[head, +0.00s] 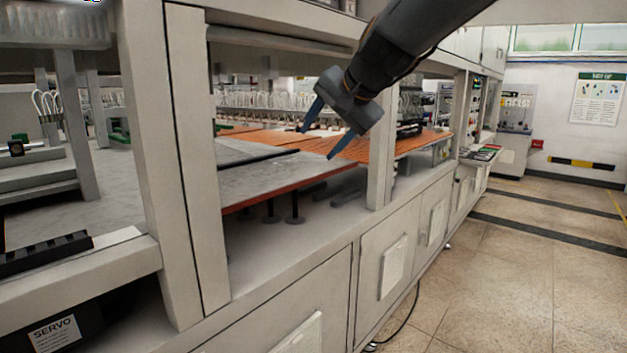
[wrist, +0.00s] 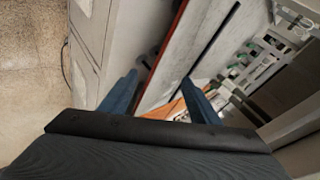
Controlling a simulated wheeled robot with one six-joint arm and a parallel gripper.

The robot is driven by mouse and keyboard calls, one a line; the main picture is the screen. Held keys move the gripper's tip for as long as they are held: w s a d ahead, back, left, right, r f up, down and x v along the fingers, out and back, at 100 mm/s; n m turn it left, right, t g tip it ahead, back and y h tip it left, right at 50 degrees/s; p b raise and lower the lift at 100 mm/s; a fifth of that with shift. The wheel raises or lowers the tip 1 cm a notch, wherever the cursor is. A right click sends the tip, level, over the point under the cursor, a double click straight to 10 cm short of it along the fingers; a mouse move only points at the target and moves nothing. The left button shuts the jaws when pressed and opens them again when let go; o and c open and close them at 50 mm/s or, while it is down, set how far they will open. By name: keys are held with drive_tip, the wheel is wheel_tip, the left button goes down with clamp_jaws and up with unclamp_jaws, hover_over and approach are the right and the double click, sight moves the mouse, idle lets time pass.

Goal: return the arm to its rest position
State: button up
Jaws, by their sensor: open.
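My gripper (head: 317,143) hangs from my dark arm at the top middle of the head view. Its two blue fingers are spread apart with nothing between them. The fingers point down and to the left, over or in front of a grey panel with an orange edge (head: 265,178); the exact gap cannot be told. In the wrist view my gripper (wrist: 158,88) also shows its two blue fingers apart and empty, with the grey panel (wrist: 192,50) beyond them.
A grey upright post (head: 380,150) of the machine frame stands close to my gripper's right. Another post (head: 180,150) stands to the left. An orange slatted surface (head: 400,146) lies behind. Cabinets (head: 385,260) run below. The tiled floor (head: 530,260) at the right is clear.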

drive_tip(key=s+d+f+n+g+h, duration=0.1)
drive_tip(key=s+d+f, duration=0.2)
drive_tip(key=f, duration=0.4)
drive_tip(key=s+d+f+n+g+h, duration=0.1)
drive_tip(key=s+d+f, duration=0.2)
drive_tip(key=f, duration=0.4)
drive_tip(key=s+d+f+n+g+h, duration=0.1)
drive_tip(key=s+d+f, duration=0.3)
drive_tip(key=f, duration=0.2)
drive_tip(key=s+d+f+n+g+h, duration=0.1)
drive_tip(key=s+d+f+g, duration=0.1)
drive_tip(key=s+f, duration=0.5)
drive_tip(key=s+d+f+n+g+h, duration=0.1)
drive_tip(key=s+d+f+n+g, duration=0.1)
drive_tip(key=s+d+f, duration=0.3)
drive_tip(key=s+f, duration=0.2)
drive_tip(key=s, duration=0.2)
drive_tip(key=shift+s+d+f, duration=0.2)
drive_tip(key=shift+d, duration=0.1)
